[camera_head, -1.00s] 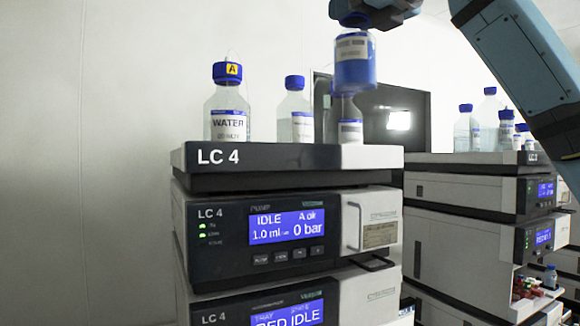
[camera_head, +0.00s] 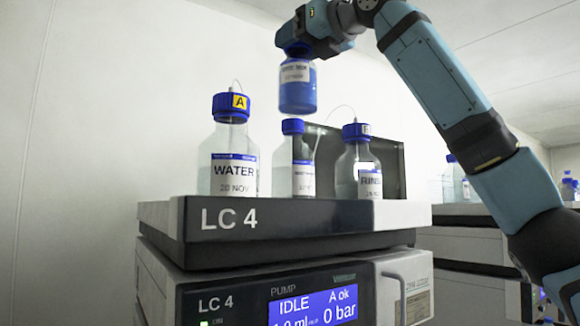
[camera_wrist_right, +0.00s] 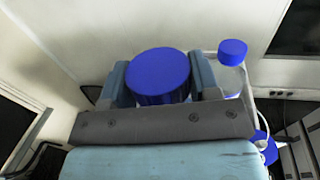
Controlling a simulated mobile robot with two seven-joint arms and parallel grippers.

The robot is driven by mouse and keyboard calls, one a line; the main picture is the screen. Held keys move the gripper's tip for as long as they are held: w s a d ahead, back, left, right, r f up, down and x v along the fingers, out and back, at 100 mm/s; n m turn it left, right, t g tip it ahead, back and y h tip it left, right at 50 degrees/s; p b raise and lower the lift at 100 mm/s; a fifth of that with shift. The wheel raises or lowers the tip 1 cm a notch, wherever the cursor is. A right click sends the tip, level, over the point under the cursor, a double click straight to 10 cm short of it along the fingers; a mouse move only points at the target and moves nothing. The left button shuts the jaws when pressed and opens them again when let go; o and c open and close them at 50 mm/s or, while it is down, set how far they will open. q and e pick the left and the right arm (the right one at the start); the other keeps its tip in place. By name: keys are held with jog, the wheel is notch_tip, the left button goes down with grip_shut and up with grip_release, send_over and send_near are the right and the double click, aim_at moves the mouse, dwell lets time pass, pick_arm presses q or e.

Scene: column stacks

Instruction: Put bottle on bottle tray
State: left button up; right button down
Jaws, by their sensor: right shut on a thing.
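My right gripper (camera_head: 303,42) comes in from the upper right and is shut on the cap of a bottle of blue liquid (camera_head: 298,90). The bottle hangs upright above the bottle tray (camera_head: 300,216), the dark-edged top of the LC 4 stack. In the right wrist view my right gripper (camera_wrist_right: 157,82) has its fingers on both sides of the bottle's blue cap (camera_wrist_right: 157,72). My left gripper is not in view.
A dark screen (camera_head: 390,170) is behind. More stacks with bottles stand at right.

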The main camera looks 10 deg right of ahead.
send_over(302, 111)
jog(key=f, duration=0.6)
jog(key=shift+s+d+f, duration=0.2)
jog(key=shift+d+f, duration=0.1)
jog(key=f, duration=0.7)
jog(key=shift+w+a+f, duration=0.15)
jog(key=shift+w+a, duration=0.1)
jog(key=shift+w, duration=0.05)
pick_arm(q)
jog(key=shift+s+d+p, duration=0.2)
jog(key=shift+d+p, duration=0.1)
jog(key=shift+p, duration=0.2)
pick_arm(e)
notch_tip(302, 111, down, 5)
jog(key=shift+s+r, duration=0.1)
jog(key=c, duration=0.6)
grip_release()
jog(key=shift+o, duration=1.2)
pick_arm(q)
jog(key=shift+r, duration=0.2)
